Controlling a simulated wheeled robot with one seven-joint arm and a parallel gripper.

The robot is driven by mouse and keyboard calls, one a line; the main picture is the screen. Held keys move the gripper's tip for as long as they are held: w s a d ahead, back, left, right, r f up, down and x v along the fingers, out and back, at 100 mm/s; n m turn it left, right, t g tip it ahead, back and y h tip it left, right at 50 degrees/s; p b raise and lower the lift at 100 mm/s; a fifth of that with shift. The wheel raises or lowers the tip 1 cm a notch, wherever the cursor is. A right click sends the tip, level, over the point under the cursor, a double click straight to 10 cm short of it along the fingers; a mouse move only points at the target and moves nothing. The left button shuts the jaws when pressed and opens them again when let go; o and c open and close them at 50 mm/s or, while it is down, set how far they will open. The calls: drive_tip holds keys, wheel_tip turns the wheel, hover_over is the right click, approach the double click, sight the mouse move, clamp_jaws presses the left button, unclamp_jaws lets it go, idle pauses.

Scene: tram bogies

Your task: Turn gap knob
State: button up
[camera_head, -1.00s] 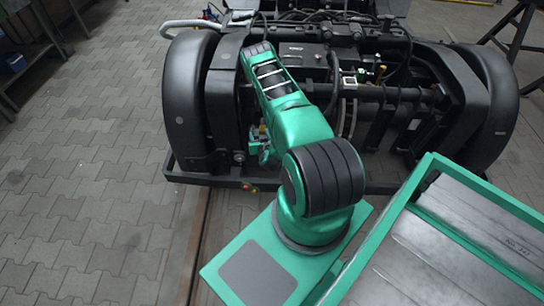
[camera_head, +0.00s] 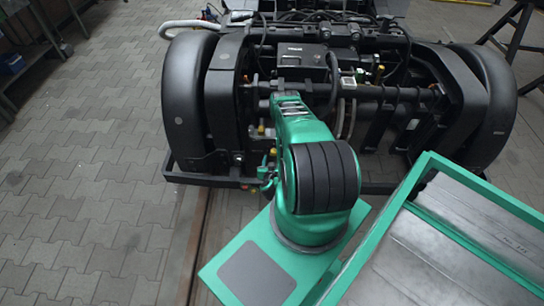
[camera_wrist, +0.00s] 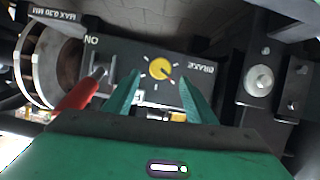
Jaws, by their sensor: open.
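The gap knob (camera_wrist: 160,68) is a small round yellow knob with white tick marks around it, on a dark panel (camera_wrist: 208,88) in the wrist view. My gripper (camera_wrist: 160,80) is open, its two teal fingers pointing toward the panel. In the picture one finger lies left of the knob and the other right of it. The knob shows clear between them, and I cannot tell how far the tips are from the panel. In the head view I cannot make out the knob.
A red-handled lever (camera_wrist: 78,97) sits left of the fingers, beside the lettering "ON". A pale round bolt (camera_wrist: 258,79) is at the right. The black bogie (camera_head: 300,60) with large wheels fills the head view's back. A green-rimmed cart (camera_head: 485,196) stands at the right.

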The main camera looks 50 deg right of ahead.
sight(273, 154)
drive_tip(key=shift+x, duration=2.75)
drive_tip(key=c, duration=1)
drive_tip(key=shift+a+f, duration=0.1)
drive_tip(key=shift+a, duration=0.15)
drive_tip(key=shift+c, duration=0.2)
drive_tip(key=shift+d, duration=0.2)
